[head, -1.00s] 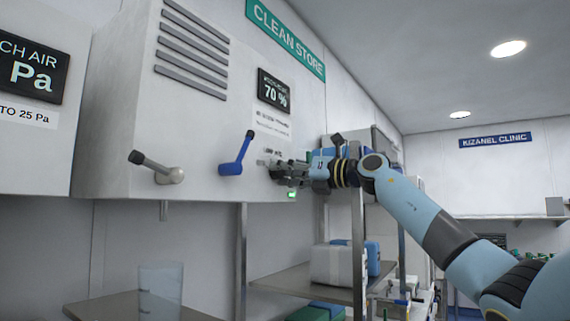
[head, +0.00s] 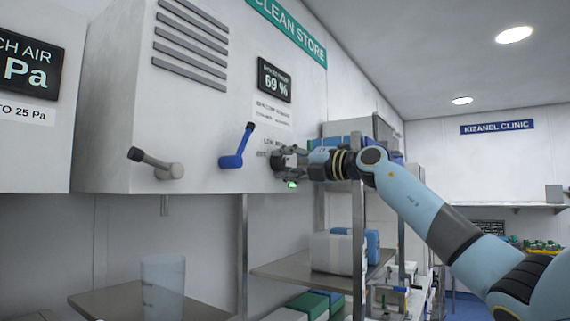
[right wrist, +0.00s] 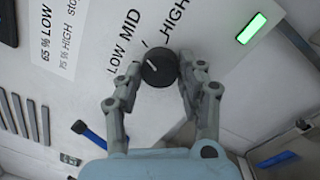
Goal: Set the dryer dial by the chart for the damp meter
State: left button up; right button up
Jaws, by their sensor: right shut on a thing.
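The black round dial (right wrist: 158,68) with a white pointer line is on the white cabinet front in the right wrist view, below the printed LOW, MID and HIGH. The pointer slants; I cannot tell exactly which mark it meets. My right gripper (right wrist: 159,72) is shut on the dial, one finger on each side. In the head view my right gripper (head: 281,160) hides the dial. The damp meter (head: 274,80) reads 69 %. The chart (head: 273,110) hangs under it, too small to read there; the wrist view shows part of the chart (right wrist: 60,38), with LOW and HIGH lines.
A blue lever (head: 238,146) and a grey lever (head: 157,164) stick out left of my gripper. A green lamp (right wrist: 251,28) glows beside the dial. Shelves with boxes (head: 338,252) stand below right, and a clear beaker (head: 162,285) stands at lower left.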

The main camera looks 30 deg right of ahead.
dwell(0.4)
jog(key=o, duration=1.2)
jog(key=shift+c, duration=0.2)
jog(key=shift+s+d, duration=0.1)
jog(key=v, duration=0.7)
jog(key=shift+s+f, duration=0.1)
